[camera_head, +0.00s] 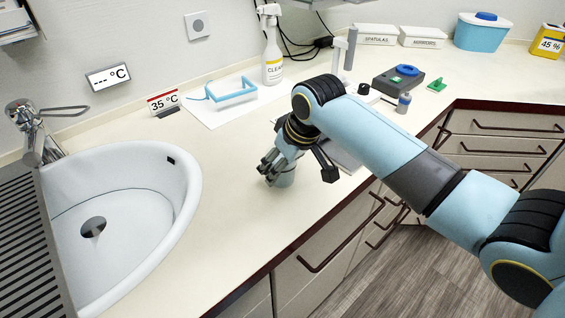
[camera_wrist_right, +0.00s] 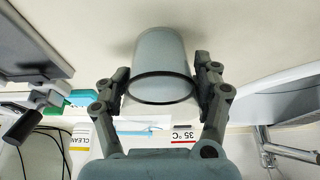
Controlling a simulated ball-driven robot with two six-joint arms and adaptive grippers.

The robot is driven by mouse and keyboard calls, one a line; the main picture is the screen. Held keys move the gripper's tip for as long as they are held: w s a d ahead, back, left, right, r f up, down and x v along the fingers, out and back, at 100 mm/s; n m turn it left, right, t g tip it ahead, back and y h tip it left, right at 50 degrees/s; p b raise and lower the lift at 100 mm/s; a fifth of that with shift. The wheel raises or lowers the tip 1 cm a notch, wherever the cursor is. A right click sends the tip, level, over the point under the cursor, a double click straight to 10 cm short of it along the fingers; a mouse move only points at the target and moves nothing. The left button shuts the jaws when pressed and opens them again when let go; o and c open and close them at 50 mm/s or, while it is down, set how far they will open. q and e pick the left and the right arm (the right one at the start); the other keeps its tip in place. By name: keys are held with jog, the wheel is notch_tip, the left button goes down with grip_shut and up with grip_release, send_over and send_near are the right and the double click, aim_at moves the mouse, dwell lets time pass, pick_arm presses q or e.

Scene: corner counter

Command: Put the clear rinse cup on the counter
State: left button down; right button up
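The clear rinse cup (camera_wrist_right: 160,55) looks pale blue-grey and see-through. It is between the two fingers of my right gripper (camera_wrist_right: 162,80), which lie close against both its sides. In the head view, my right gripper (camera_head: 274,168) points down over the counter (camera_head: 235,215), and part of the cup (camera_head: 285,179) shows below and behind the fingers. The cup looks upright. It is at the counter top or just above it; I cannot tell whether its base touches. My left gripper is not in view.
A sink basin (camera_head: 150,205) is at the left. A blue frame (camera_head: 231,90) on white paper, a spray bottle (camera_head: 272,58) and a dark device (camera_head: 398,82) stand behind. A dark flat object (camera_head: 340,155) lies beside my gripper. Counter between sink and gripper is bare.

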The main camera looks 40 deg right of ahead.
jog(key=o, duration=0.6)
jog(key=v, duration=1.2)
jog(key=shift+r, duration=0.2)
